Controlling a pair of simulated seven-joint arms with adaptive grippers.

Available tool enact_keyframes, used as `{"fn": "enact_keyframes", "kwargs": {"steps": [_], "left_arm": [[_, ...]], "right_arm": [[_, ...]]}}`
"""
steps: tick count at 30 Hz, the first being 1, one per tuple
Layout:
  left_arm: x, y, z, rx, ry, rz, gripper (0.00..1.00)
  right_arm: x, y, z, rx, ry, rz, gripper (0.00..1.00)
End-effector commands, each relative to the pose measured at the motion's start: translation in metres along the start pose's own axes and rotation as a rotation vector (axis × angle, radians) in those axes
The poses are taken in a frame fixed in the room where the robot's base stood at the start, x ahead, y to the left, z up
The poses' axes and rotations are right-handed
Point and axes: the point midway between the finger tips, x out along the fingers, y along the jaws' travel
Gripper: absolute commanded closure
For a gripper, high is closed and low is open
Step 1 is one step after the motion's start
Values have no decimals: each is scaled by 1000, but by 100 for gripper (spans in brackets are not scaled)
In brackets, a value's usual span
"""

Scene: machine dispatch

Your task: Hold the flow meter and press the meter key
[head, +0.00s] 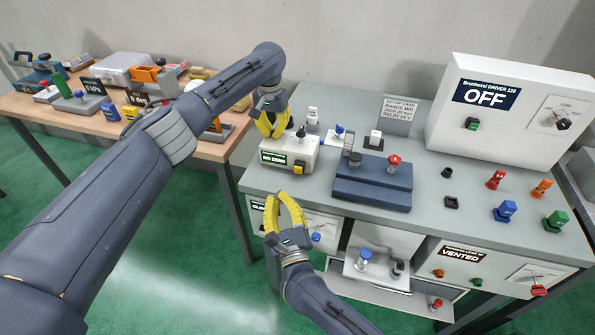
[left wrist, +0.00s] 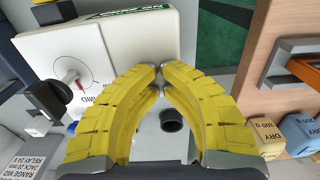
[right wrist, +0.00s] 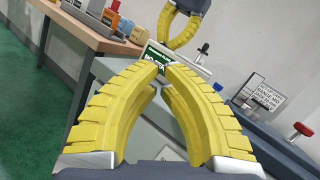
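The white box with a green display reading "NO ZERO" (head: 284,158), which looks like the flow meter, stands at the near left corner of the grey bench. A yellow-and-black key (head: 299,167) sits on its front right. My left gripper (head: 272,134) is shut and points down above the meter's rear left. In the left wrist view the closed fingertips (left wrist: 160,70) are over the white meter body (left wrist: 105,45); nothing shows between them. My right gripper (head: 284,196) is shut and empty, in front of and below the meter. Its fingertips (right wrist: 166,66) overlap the display in the right wrist view.
A dark blue fixture (head: 372,188) with a red knob stands right of the meter. A white driver box reading "OFF" (head: 510,110) is at the back right. Coloured plugs stand at the bench's right. A wooden table (head: 30,103) with parts is at the left.

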Motion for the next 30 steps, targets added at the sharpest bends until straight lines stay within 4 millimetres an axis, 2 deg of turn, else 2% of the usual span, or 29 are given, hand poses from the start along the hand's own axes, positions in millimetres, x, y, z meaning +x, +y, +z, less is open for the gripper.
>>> {"fn": "enact_keyframes", "kwargs": {"steps": [1,19,30], "left_arm": [[7,0,3,-1,-11,0,100],[7,0,3,-1,-11,0,100],[7,0,3,-1,-11,0,100]], "right_arm": [[-2,1,0,-10,-7,12,100],[-3,3,1,-30,-23,38,100],[25,-11,-13,-32,-22,37,100]]}}
